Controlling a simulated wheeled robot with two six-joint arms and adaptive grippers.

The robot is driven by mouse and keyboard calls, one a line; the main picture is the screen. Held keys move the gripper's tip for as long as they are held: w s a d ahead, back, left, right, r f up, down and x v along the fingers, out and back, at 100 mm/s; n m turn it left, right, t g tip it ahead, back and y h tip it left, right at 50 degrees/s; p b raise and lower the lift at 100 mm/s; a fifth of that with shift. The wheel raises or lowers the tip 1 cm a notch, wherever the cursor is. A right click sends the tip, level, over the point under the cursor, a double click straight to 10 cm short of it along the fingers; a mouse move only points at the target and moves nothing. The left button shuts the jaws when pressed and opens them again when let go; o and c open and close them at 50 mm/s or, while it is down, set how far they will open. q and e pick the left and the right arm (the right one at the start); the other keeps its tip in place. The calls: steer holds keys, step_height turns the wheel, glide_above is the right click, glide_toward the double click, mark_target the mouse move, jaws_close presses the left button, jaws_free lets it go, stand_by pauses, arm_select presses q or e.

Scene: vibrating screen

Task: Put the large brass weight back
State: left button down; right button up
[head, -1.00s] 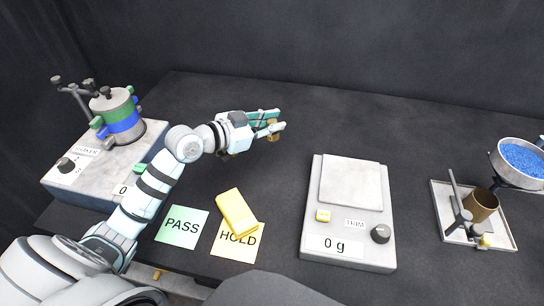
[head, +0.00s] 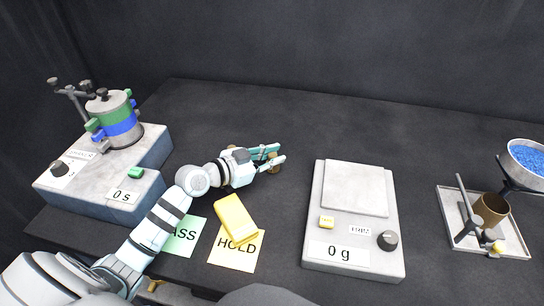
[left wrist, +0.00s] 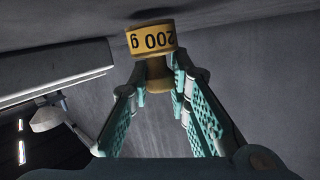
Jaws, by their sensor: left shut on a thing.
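The large brass weight (left wrist: 153,42), labelled 200 g, is between the fingertips of my left gripper (left wrist: 163,78) in the left wrist view. The fingers are shut on its narrower neck, and the wide labelled body lies beyond them. In the head view my left gripper (head: 270,156) is over the dark table, left of the scale, and the weight (head: 275,163) shows small and partly hidden by the fingers. A dark shadow lies near the weight in the wrist view; I cannot tell whether it touches the table. My right gripper is not in view.
A scale (head: 355,190) reading 0 g, with an empty pan, stands right of my gripper. A shaker (head: 118,125) stands left. A yellow block (head: 236,217) lies on the HOLD card (head: 240,250), beside the PASS card (head: 187,238). A funnel stand (head: 515,240) is far right.

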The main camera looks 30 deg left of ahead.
arm_select(q)
steer(key=shift+s+f, duration=0.1)
steer(key=shift+f, duration=0.2)
steer(key=c, duration=1.6)
jaws_free()
steer(key=shift+c, duration=0.2)
steer(key=shift+o, duration=0.8)
steer(key=shift+s+d+f, duration=0.1)
steer(key=shift+f, duration=0.1)
steer(key=shift+r, duration=0.2)
steer(key=shift+r+p, duration=0.4)
steer(key=shift+p, duration=0.2)
steer(key=p+v, duration=0.1)
steer(key=v, duration=0.5)
steer(key=p+v, duration=0.1)
steer(key=v, duration=0.4)
steer(key=shift+s+a+r, duration=0.25)
steer(key=shift+r, duration=0.1)
